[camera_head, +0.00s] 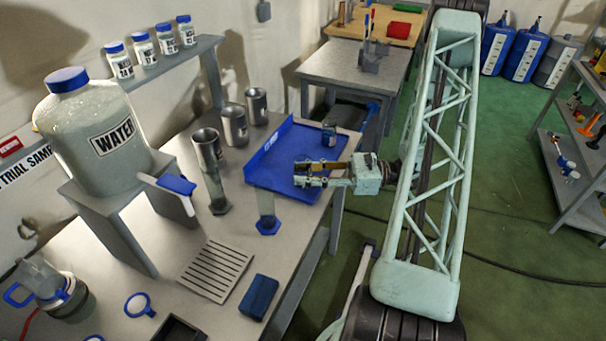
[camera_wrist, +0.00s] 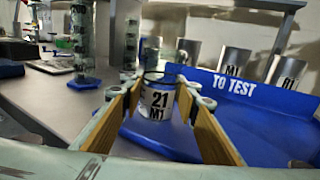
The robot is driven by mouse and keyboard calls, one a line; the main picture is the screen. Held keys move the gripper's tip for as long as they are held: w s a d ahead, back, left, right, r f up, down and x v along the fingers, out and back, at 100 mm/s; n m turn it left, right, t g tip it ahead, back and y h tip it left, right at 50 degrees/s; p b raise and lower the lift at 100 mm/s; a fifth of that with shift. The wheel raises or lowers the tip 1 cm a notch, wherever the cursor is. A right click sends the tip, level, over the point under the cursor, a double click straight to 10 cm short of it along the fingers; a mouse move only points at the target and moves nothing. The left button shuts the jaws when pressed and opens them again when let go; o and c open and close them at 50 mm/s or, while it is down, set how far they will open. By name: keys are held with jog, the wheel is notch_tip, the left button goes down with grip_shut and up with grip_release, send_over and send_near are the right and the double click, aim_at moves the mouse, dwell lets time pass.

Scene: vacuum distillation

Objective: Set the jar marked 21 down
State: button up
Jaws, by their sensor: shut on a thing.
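The jar marked 21 (camera_wrist: 157,102), clear with a white label reading "21 M1", is between the two fingers of my gripper (camera_wrist: 162,94) in the wrist view. It looks upright. The blue tray (camera_wrist: 232,88) with "TO TEST" on its wall lies below and to the right of it there. In the head view my gripper (camera_head: 302,174) reaches left over the blue tray (camera_head: 285,181), and the held jar is hard to make out at its fingers. I cannot tell whether the jar's base touches the tray.
Another small jar (camera_head: 328,134) stands at the tray's far right corner. Several metal beakers (camera_head: 234,126) stand left of the tray. A measuring cylinder (camera_head: 266,212) with a blue base stands at its near edge. A slotted rack (camera_head: 216,270) and blue block (camera_head: 259,296) lie nearer.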

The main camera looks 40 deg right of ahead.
jog(key=shift+f, duration=0.15)
jog(key=o, duration=0.9)
jog(key=shift+p+v, duration=0.65)
jog(key=shift+v, duration=6.25)
jog(key=shift+o, duration=0.6)
jog(key=shift+f, duration=0.1)
